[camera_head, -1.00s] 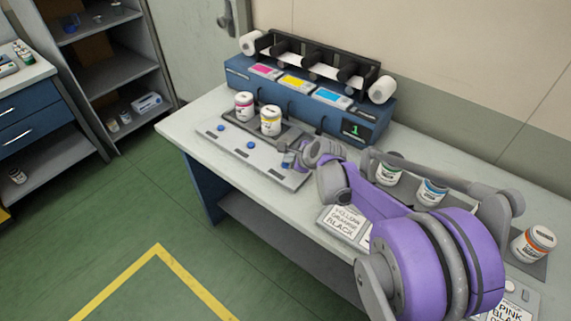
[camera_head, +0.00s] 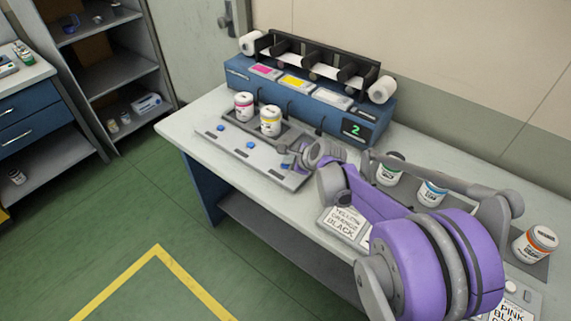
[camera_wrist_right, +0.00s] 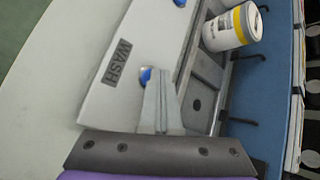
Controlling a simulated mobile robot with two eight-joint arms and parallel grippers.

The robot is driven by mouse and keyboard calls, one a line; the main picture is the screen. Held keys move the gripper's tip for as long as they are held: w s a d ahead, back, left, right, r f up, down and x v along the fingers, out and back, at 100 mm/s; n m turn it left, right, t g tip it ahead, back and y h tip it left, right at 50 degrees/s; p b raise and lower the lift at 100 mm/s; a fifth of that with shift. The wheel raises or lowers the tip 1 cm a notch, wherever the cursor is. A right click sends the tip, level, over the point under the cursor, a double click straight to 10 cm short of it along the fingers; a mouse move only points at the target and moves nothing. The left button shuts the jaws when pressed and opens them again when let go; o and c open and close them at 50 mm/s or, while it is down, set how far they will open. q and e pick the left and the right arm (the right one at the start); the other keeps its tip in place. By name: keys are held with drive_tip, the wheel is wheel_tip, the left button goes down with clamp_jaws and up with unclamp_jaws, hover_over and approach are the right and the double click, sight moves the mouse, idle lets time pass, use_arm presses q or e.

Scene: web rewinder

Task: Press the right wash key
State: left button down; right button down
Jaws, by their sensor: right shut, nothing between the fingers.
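The grey wash panel (camera_head: 235,146) lies on the bench's left part with a row of blue keys. The left key (camera_head: 220,128) and middle key (camera_head: 250,145) show clearly. The right wash key (camera_wrist_right: 145,75) shows in the right wrist view, partly hidden by my fingertips, beside a dark WASH label (camera_wrist_right: 117,62). My right gripper (camera_head: 289,166) is shut and empty at the right end of the panel. In the wrist view the closed fingertips (camera_wrist_right: 153,82) overlap the key; I cannot tell if they touch it. My left gripper is not in view.
Pink-banded (camera_head: 244,106) and yellow-banded (camera_head: 270,121) jars stand behind the keys. The blue machine (camera_head: 300,102) has a pink, a yellow and a white pad, and its display (camera_head: 357,130) reads 2. Green (camera_head: 391,170), blue (camera_head: 432,192) and orange (camera_head: 535,243) jars stand right.

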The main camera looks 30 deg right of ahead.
sight(288, 168)
drive_tip(key=shift+r+p, duration=0.55)
drive_tip(key=shift+r, duration=0.25)
drive_tip(key=shift+r+p, duration=1.75)
drive_tip(key=shift+r, duration=0.8)
drive_tip(key=shift+f, duration=0.1)
drive_tip(key=s+a+r+n+g+p, duration=0.2)
drive_tip(key=s+a+r+n, duration=0.1)
drive_tip(key=s+a+n, duration=0.9)
drive_tip(key=s+a+f+n+g+p, duration=0.1)
drive_tip(key=s+a+f+n+p, duration=0.1)
drive_tip(key=s+n, duration=1.2)
drive_tip(key=shift+s+a+g+h, duration=0.3)
drive_tip(key=shift+s+a+g, duration=0.1)
drive_tip(key=shift+s+a, duration=0.35)
